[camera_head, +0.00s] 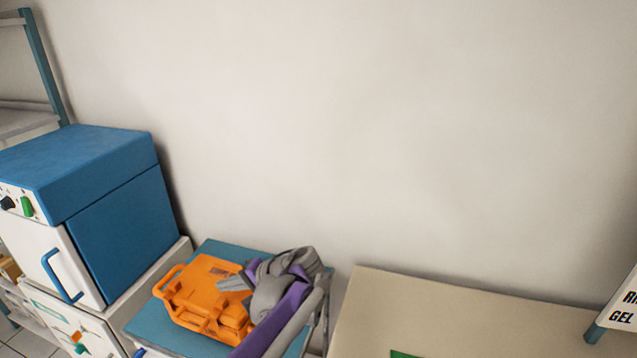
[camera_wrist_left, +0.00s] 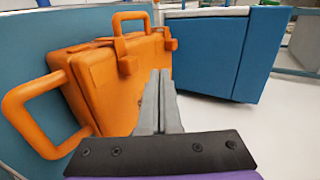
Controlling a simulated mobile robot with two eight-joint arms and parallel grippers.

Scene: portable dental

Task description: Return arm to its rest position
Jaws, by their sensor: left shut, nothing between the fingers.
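My left gripper (camera_head: 234,284) is over the orange case in the head view, with its grey and purple arm folded behind it. In the left wrist view its two grey fingers (camera_wrist_left: 158,100) are together with nothing between them. The orange case (camera_head: 207,285) lies on a blue-topped stand (camera_head: 150,325). In the left wrist view the case (camera_wrist_left: 110,85) is close beside the fingers, with its handles showing. I cannot tell whether the fingers touch it. My right gripper is in neither view.
A blue and white cabinet-like machine (camera_head: 115,195) stands on a white unit at the left. A beige tabletop (camera_head: 450,315) is at the right, with a sign (camera_head: 622,310) at its edge. A bare wall (camera_head: 370,130) fills the back.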

